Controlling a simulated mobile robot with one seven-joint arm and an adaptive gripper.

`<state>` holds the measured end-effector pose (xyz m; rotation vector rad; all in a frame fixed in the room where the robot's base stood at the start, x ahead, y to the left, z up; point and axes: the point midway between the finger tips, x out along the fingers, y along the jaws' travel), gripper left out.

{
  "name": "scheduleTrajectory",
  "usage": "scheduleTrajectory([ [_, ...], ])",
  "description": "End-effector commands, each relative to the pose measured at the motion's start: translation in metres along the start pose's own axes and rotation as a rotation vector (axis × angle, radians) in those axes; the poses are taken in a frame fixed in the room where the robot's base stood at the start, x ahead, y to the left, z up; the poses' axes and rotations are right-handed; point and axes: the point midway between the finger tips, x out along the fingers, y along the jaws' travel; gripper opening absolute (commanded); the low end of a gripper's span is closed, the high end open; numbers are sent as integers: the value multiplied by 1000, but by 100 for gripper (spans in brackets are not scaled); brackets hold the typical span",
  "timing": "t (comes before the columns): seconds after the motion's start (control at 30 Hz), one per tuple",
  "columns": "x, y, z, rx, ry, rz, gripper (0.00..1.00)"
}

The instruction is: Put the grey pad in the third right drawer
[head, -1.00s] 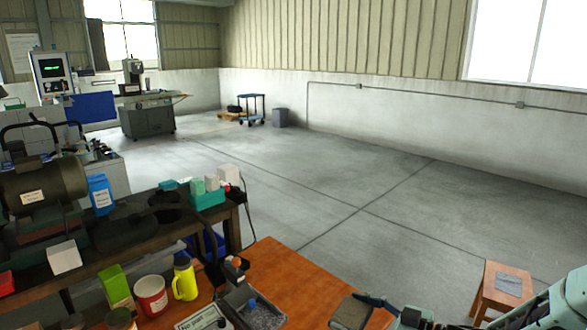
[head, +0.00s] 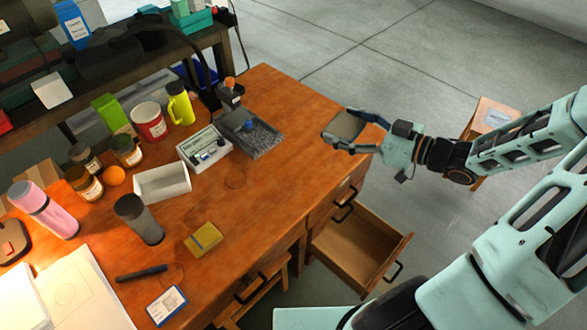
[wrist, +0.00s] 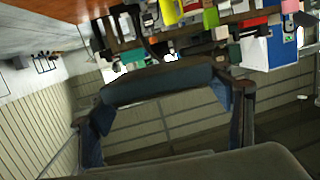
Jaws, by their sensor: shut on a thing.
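Below and a little nearer, one right drawer (head: 355,247) of the desk stands pulled out. Its visible inside is bare wood. Two dark handles of shut drawers show above it, so it appears to be the third down.
The desk holds a grey tray (head: 258,140), a white box (head: 162,182), a dark cup (head: 138,218), a yellow block (head: 203,239), mugs and jars. A small wooden stool (head: 492,118) stands on the floor to the right. Floor beyond the desk is clear.

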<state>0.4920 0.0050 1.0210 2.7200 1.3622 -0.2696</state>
Motion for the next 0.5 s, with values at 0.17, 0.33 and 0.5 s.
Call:
scheduleTrajectory([
  [0.17,6,-8,21,2,0,16,39],
  [0.33,10,-16,32,7,0,35,39],
  [0.5,15,-25,46,13,-1,53,39],
])
